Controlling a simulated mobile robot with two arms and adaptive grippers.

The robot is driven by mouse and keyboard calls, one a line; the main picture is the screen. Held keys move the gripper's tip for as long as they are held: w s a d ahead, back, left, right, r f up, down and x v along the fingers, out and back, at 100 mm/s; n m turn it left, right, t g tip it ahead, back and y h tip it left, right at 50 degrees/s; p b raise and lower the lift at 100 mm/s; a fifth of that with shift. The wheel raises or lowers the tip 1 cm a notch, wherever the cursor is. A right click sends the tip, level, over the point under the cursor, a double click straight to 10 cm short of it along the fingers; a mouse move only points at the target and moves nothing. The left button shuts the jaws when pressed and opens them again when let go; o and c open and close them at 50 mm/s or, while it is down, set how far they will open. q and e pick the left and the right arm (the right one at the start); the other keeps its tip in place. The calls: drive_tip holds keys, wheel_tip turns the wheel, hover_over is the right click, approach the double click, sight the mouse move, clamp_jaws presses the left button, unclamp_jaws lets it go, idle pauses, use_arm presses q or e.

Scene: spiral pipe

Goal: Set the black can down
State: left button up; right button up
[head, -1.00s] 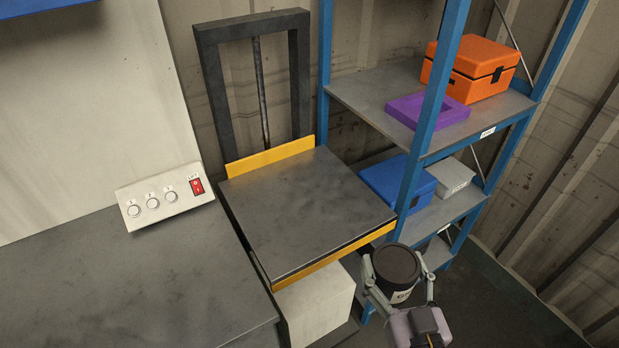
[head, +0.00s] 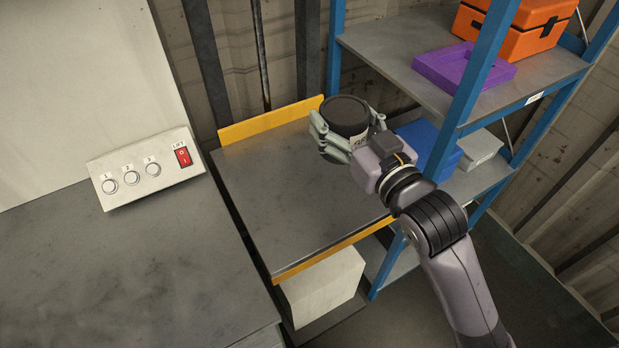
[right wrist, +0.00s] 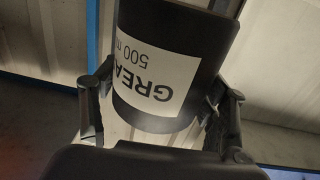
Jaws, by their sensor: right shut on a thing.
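The black can (head: 345,115) is in my right gripper (head: 338,138), at the back right of the lift platform in the head view. The fingers are shut around its sides. In the right wrist view the can (right wrist: 172,62) fills the middle, with a white label reading "GREA" and "500 m", upside down in that picture. The lift platform (head: 290,200) is a grey plate with yellow edges. The can is over its back right part; I cannot tell whether its base touches the plate. My left gripper is not in view.
A panel (head: 146,170) with several buttons and a red switch sits on the grey bench (head: 150,265) at the left. A blue-framed shelf (head: 400,60) at the right holds a purple tray (head: 462,68), an orange case (head: 520,30) and a blue box (head: 428,148). Most of the platform is clear.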

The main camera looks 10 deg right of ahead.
sight(337, 101)
drive_tip(key=shift+w+a+r+n+y+b, duration=0.2)
drive_tip(key=shift+w+r+b, duration=0.1)
drive_tip(key=shift+w, duration=0.15)
drive_tip(key=shift+w+a+r+n+y+b, duration=0.15)
drive_tip(key=shift+w+r+b, duration=0.15)
drive_tip(key=shift+w, duration=0.15)
drive_tip(key=shift+w+a+r+b, duration=0.15)
drive_tip(key=shift+r+b, duration=0.15)
drive_tip(key=shift+r, duration=0.15)
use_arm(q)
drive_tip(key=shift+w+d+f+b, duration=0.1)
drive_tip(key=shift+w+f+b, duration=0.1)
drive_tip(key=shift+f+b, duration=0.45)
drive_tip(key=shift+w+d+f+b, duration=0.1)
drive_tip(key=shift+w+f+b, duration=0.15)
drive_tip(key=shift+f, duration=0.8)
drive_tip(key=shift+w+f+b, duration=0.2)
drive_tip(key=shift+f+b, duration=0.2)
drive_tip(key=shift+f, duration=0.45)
use_arm(e)
drive_tip(key=shift+f, duration=9.8)
drive_tip(key=o, duration=1.4)
drive_tip(key=shift+f, duration=0.3)
drive_tip(key=o, duration=0.5)
